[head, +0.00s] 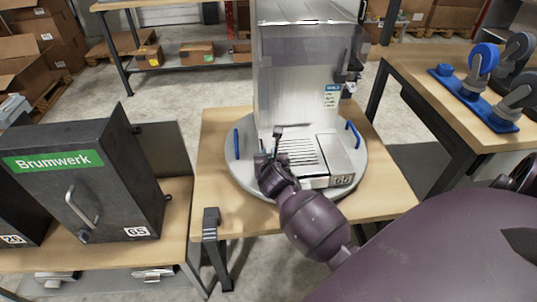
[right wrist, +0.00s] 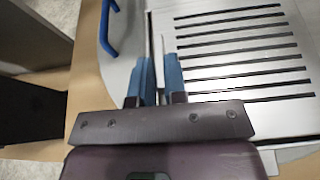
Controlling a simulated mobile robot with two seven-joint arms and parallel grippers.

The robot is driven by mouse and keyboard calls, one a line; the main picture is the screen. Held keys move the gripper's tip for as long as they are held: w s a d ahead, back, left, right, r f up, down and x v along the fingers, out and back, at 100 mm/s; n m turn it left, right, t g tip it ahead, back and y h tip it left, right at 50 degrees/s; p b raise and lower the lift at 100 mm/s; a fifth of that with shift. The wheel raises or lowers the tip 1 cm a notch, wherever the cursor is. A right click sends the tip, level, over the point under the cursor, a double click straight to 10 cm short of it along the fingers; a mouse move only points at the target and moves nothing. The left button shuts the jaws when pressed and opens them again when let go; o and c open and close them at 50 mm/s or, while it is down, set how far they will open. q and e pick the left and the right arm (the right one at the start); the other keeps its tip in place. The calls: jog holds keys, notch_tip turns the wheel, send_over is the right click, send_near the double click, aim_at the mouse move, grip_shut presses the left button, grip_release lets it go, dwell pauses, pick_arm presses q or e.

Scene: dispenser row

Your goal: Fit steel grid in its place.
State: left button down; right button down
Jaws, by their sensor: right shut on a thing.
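The steel grid (head: 300,152) is a flat, pale plate with several dark parallel slots. It lies at the foot of the tall metal dispenser (head: 292,90), and also shows in the right wrist view (right wrist: 238,62). My right gripper (head: 273,158) is at the grid's left side, shut on the grid's near-left edge. In the right wrist view its blue fingers (right wrist: 160,80) are close together with thin metal between them. The exact grip and whether the grid sits level in its place are hard to tell. My left gripper is not in view.
The dispenser stands on a round grey plate (head: 240,170) with blue handles (head: 236,144) on a wooden table (head: 212,125). A block marked 65 (head: 338,160) is right of the grid. A dark Brumwerk cabinet (head: 110,185) stands left; blue-based casters (head: 470,92) are on the right table.

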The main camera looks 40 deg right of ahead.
jog(key=shift+f, duration=0.3)
jog(key=c, duration=1.1)
grip_release()
jog(key=shift+s+a+r, duration=0.2)
jog(key=shift+s, duration=0.05)
jog(key=p+v, duration=0.1)
jog(key=v, duration=0.3)
jog(key=shift+s+r, duration=0.2)
jog(key=shift+r, duration=0.1)
jog(key=p+v, duration=0.1)
jog(key=v, duration=0.4)
jog(key=shift+s+a+f+p, duration=0.15)
jog(key=shift+s+a+p, duration=0.1)
jog(key=shift+s+p, duration=0.1)
